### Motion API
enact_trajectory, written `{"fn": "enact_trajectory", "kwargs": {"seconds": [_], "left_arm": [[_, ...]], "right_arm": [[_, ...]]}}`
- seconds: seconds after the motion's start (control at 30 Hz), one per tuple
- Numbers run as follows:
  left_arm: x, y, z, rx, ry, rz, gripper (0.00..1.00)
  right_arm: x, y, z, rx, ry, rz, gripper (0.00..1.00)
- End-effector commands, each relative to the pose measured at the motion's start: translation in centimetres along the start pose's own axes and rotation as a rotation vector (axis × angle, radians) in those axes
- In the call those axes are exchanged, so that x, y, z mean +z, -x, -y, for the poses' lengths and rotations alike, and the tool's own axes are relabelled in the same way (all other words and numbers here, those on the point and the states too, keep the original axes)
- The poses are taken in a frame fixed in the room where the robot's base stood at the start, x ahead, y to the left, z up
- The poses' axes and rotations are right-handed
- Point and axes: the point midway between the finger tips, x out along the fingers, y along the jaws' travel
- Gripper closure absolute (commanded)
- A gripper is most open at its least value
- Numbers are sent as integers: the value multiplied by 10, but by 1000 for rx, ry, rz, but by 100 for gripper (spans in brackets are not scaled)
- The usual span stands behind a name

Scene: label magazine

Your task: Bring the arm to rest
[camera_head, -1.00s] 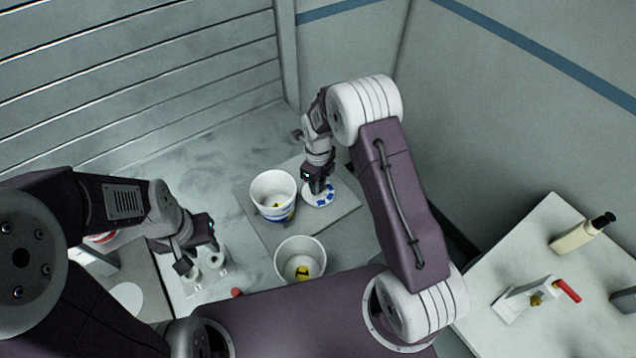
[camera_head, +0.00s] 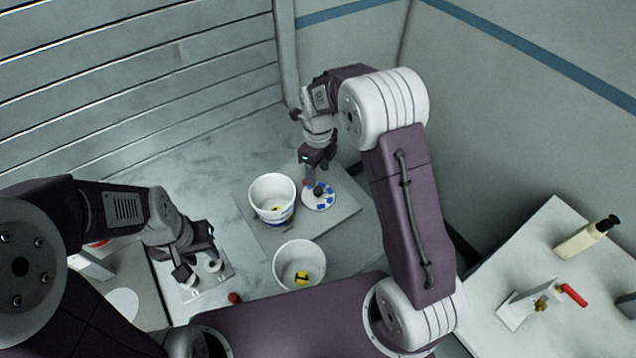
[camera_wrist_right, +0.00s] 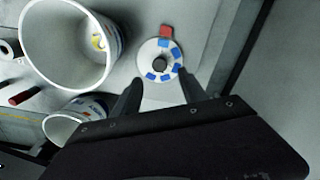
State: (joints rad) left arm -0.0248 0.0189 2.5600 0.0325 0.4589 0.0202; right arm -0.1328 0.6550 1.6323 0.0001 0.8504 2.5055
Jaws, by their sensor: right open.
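My right gripper (camera_head: 319,171) is above a white disc with blue patches and a dark centre knob (camera_head: 319,195). In the right wrist view the two dark fingers of the right gripper (camera_wrist_right: 160,92) stand apart, with the disc (camera_wrist_right: 160,61) beyond them and nothing between them. My left gripper (camera_head: 199,272) is at the lower left, by small white round parts on a light plate; its jaw opening is hard to make out.
A white bucket (camera_head: 272,190) stands on a grey mat (camera_head: 342,221) beside the disc. A second white bucket (camera_head: 286,262) with a yellow piece inside stands nearer.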

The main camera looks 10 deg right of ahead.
Motion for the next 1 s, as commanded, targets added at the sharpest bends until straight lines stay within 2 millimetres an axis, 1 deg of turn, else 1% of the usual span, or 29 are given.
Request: {"fn": "enact_trajectory", "kwargs": {"seconds": [0.1,0.17,0.63,0.67,0.73,0.77,0.83,0.87,0.9,0.97,1.0], "left_arm": [[0,-2,0,0,0,0,64],[0,-2,0,0,0,0,64],[0,-4,0,0,0,0,64],[0,-5,0,0,0,0,64],[1,-8,0,0,0,0,64],[1,-10,0,0,0,0,64],[2,-16,0,0,0,0,64],[2,-18,0,0,0,0,64],[2,-20,0,0,0,0,64],[2,-22,0,0,0,0,64],[2,-23,0,0,0,0,64]], "right_arm": [[0,11,0,0,0,0,50],[0,14,0,1,0,-1,50],[-1,13,1,-1,-4,1,50],[0,17,4,-7,-8,10,50],[0,33,11,-34,-20,44,50],[-5,39,10,-39,-27,52,50],[-28,48,1,-42,-42,56,50],[-40,51,-4,-44,-14,59,50],[-57,51,-14,-48,82,60,50],[-76,49,-25,-57,261,60,50],[-87,46,-33,-62,385,59,50]]}}
